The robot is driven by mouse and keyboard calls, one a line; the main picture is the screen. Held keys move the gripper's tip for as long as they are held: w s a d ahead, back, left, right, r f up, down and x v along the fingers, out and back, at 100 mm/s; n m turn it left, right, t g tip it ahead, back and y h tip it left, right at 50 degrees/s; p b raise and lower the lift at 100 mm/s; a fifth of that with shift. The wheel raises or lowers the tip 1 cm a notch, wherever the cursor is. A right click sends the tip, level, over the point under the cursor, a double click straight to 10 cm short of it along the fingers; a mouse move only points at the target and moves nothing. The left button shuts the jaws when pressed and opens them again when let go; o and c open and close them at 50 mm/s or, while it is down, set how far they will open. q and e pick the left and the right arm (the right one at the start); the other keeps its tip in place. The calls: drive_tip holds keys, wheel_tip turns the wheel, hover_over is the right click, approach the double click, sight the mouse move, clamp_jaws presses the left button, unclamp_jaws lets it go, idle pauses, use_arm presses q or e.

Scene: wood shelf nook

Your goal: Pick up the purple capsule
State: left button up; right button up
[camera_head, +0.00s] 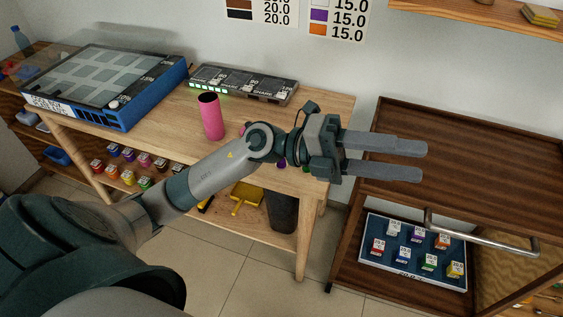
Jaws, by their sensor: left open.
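A small purple object (282,163) shows at the front of the wooden table (330,120), mostly hidden behind my left wrist; it may be the purple capsule, but its shape cannot be made out. My left gripper (421,161) is open and empty. Its two grey fingers point right, past the table's right edge and in front of the dark wood cart in the picture. The purple object lies left of the fingers, apart from them. My right gripper is not in view.
A pink cylinder (210,117) stands on the table, with a blue-sided machine (120,85) at left and a grey panel (243,82) behind. A dark wood cart (480,150) holds a blue tray (383,225) of coloured boxes below. Small coloured jars (128,177) sit under the table.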

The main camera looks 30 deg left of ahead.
use_arm(q)
drive_tip(key=w+a+f+m+g+y, duration=0.25)
drive_tip(key=a+f+y, duration=0.45)
drive_tip(key=f+y, duration=0.35)
drive_tip(key=w+a+n+t+y, duration=0.1)
drive_tip(key=a+y, duration=0.4)
drive_tip(key=a, duration=0.6)
drive_tip(key=w+a+n+t+y, duration=0.1)
drive_tip(key=w+a+y, duration=0.3)
drive_tip(key=a, duration=0.8)
drive_tip(key=shift+n+y, duration=0.35)
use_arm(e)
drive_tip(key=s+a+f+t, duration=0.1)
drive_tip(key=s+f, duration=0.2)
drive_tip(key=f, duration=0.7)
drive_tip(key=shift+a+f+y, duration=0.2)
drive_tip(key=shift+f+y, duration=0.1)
use_arm(q)
drive_tip(key=shift+w+f, duration=0.1)
drive_tip(key=shift+f, duration=0.05)
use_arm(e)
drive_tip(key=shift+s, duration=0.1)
use_arm(q)
drive_tip(key=shift+p+x, duration=1.2)
drive_tip(key=shift+x, duration=4.75)
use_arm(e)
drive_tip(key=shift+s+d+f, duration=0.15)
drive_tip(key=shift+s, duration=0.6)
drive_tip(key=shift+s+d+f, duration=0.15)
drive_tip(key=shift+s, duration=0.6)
